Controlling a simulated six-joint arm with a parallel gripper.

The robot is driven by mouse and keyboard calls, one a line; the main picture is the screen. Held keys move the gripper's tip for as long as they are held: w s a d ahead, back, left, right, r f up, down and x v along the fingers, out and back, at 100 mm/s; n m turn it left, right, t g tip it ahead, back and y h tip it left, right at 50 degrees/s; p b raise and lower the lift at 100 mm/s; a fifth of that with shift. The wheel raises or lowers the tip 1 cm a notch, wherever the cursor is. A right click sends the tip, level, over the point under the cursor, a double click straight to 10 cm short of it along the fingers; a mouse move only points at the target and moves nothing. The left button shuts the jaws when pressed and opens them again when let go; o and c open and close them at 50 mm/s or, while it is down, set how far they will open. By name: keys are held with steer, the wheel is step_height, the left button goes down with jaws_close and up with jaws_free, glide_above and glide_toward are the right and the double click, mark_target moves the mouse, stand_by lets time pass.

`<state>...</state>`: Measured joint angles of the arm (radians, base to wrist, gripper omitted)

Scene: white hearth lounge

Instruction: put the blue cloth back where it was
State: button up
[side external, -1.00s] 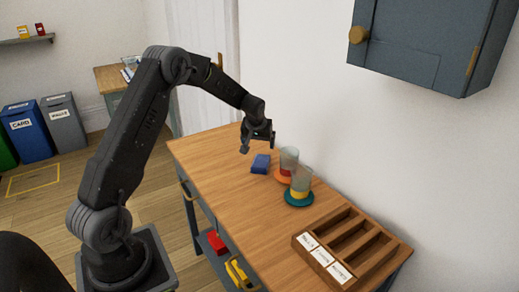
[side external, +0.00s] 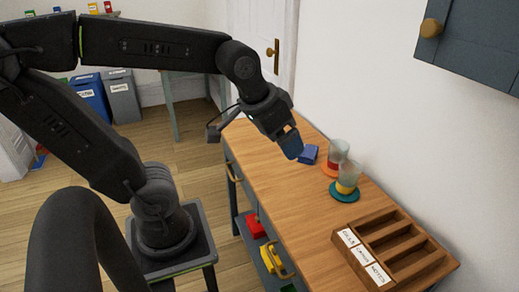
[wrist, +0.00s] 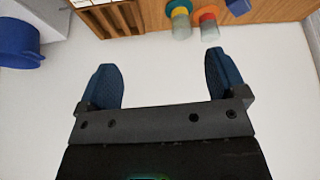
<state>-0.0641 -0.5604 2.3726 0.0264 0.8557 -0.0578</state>
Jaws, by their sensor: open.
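The blue cloth (side external: 309,153) appears as a small folded blue block on the wooden table, left of the two cups in the side view. It also shows as a blue patch at the top edge of the wrist view (wrist: 238,7). My gripper (side external: 291,146) is just left of the cloth in the side view, above the table; its exact height is unclear. In the wrist view its two blue fingers (wrist: 165,75) are spread wide with nothing between them.
A cup with red (side external: 336,155) stands on an orange coaster, and a cup with yellow (side external: 347,178) on a teal coaster. A labelled wooden tray (side external: 430,262) is at the table's near end. A wall cabinet (side external: 480,50) hangs above. Bare tabletop (side external: 280,195) lies in front.

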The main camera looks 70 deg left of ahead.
steer(key=shift+m+h, duration=0.3)
steer(key=shift+m, duration=0.3)
steer(key=s, duration=0.1)
steer(key=s+d, duration=0.1)
steer(key=s, duration=0.1)
steer(key=s+d+f, duration=0.1)
steer(key=s, duration=0.1)
stand_by(0.6)
